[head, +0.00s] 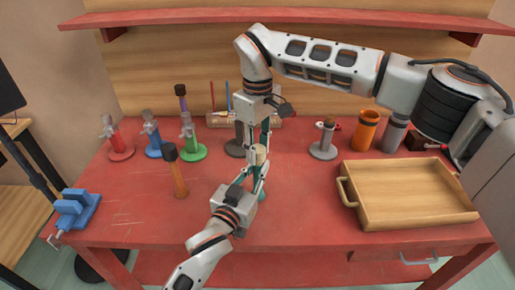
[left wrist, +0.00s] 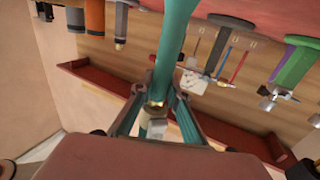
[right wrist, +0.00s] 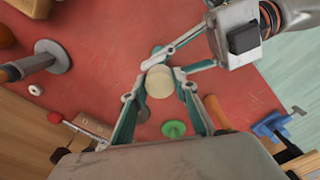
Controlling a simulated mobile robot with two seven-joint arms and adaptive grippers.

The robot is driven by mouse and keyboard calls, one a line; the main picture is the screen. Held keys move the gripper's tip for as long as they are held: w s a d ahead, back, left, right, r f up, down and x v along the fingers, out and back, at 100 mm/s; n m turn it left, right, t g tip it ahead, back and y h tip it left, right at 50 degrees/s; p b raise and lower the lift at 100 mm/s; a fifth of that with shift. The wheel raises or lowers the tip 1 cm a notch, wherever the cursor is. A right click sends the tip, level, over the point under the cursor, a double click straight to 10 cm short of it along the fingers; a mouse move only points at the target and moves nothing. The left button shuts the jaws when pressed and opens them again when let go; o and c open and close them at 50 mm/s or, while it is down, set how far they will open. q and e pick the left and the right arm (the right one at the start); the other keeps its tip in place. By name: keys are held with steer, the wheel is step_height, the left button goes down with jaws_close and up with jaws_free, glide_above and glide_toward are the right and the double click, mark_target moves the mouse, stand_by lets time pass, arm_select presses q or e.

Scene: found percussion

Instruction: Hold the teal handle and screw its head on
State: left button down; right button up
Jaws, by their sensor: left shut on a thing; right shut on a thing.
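The teal handle (head: 259,183) stands roughly upright above the middle of the table. My left gripper (head: 257,182) is shut on it; in the left wrist view the handle (left wrist: 178,45) runs between the fingers, with a brass end (left wrist: 152,105) showing. The cream head (head: 259,154) is directly above the handle. My right gripper (head: 263,140) reaches down from above and is shut on the head. In the right wrist view the round head (right wrist: 159,84) sits between the right fingertips, with the left gripper close beside. Whether the thread is engaged cannot be told.
A wooden tray (head: 352,203) is at the right. A brown mallet (head: 178,175) stands at the left of the grippers. Red, blue and green stands (head: 190,150), a grey stand (head: 323,149) and an orange cup (head: 365,130) are behind. A blue vise (head: 75,209) sits at the left edge.

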steer(key=m, duration=0.3)
steer(key=shift+a, duration=0.1)
steer(key=shift+m, duration=0.9)
steer(key=o, duration=1)
steer(key=shift+c, duration=0.2)
steer(key=shift+r, duration=2.25)
steer(key=shift+c, duration=0.5)
